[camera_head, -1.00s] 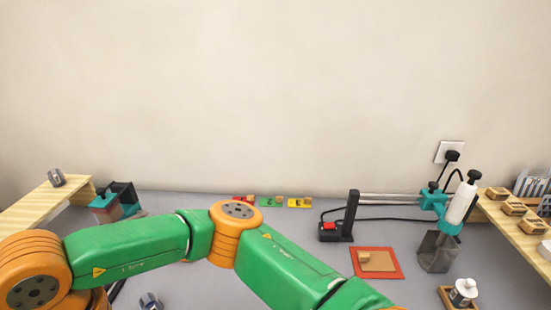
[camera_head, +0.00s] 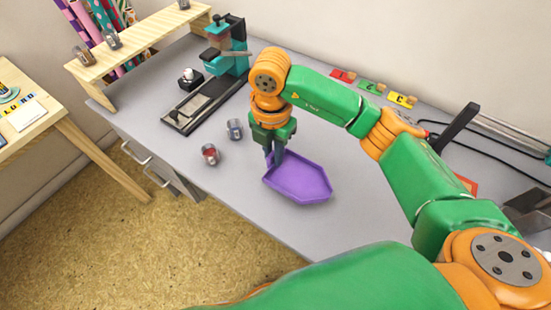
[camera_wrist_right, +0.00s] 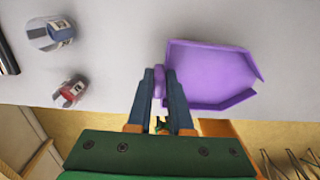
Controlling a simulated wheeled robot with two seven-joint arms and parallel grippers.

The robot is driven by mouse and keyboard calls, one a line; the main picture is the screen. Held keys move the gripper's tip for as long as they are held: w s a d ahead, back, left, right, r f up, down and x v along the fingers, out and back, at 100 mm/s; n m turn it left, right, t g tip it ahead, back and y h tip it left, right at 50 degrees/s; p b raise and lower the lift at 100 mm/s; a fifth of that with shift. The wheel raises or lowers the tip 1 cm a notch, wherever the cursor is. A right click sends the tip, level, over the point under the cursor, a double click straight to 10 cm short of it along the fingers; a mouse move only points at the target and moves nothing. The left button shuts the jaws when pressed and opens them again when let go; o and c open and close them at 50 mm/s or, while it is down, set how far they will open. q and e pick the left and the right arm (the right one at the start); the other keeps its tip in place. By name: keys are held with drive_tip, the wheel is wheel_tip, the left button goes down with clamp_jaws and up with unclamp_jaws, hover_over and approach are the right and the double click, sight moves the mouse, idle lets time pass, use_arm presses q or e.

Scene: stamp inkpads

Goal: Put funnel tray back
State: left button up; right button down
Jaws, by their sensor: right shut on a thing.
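The purple funnel tray (camera_head: 298,180) is a shallow open tray with a pointed end, and it is empty. In the head view it is over the front part of the grey table; I cannot tell whether it touches the top. My right gripper (camera_head: 275,158) is shut on the tray's left rim. In the right wrist view the tray (camera_wrist_right: 208,75) extends right from the fingers (camera_wrist_right: 160,85), which pinch its edge. My left gripper is not in view.
A red-labelled jar (camera_head: 210,154) and a blue-labelled jar (camera_head: 234,129) stand left of the gripper. A wooden shelf (camera_head: 145,40) holds small jars.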

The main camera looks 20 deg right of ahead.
drive_tip(key=shift+w+d+f+p, duration=0.1)
drive_tip(key=shift+d+f+p, duration=0.1)
drive_tip(key=shift+f, duration=0.75)
drive_tip(key=shift+w+d+f+p, duration=0.1)
drive_tip(key=shift+f+p, duration=0.05)
drive_tip(key=shift+f, duration=0.8)
drive_tip(key=shift+f, duration=0.1)
drive_tip(key=c, duration=0.8)
unclamp_jaws()
wheel_tip(320, 180, up, 12)
drive_tip(key=shift+a+r, duration=0.1)
drive_tip(key=shift+r, duration=0.1)
